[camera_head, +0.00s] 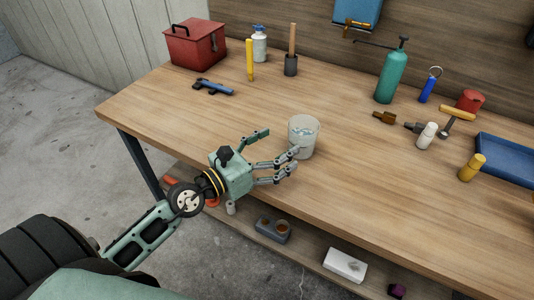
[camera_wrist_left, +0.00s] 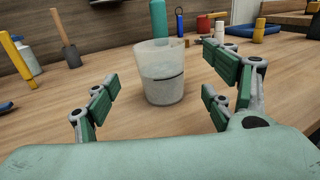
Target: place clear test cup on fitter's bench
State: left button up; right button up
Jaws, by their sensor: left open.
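The clear test cup (camera_head: 303,136) stands upright on the wooden fitter's bench (camera_head: 215,119), near its front edge. Something pale shows inside its lower part. My left gripper (camera_head: 281,153) is open beside the cup, with its fingers spread on the near left side. In the left wrist view the cup (camera_wrist_left: 162,72) stands just beyond and between the open fingers (camera_wrist_left: 160,105), with no finger closed on it. My right gripper is in neither view.
A blue tool (camera_head: 214,87), red toolbox (camera_head: 197,44) and mallet (camera_head: 291,62) stand or lie toward the back left. A green bottle (camera_head: 391,75), white-capped bottle (camera_head: 427,135) and blue tray (camera_head: 510,157) are at right. A lower shelf (camera_head: 306,259) holds small items.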

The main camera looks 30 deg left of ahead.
pick_arm(q)
jog(key=shift+s+a+f, duration=0.2)
jog(key=shift+s+a, duration=0.1)
jog(key=shift+s, duration=0.3)
jog(key=shift+s+a+r+b, duration=0.15)
jog(key=shift+s+b, duration=0.05)
jog(key=shift+s, duration=0.15)
jog(key=shift+s+a+r+b, duration=0.1)
jog(key=shift+s+a+b, duration=0.1)
jog(key=shift+s, duration=0.15)
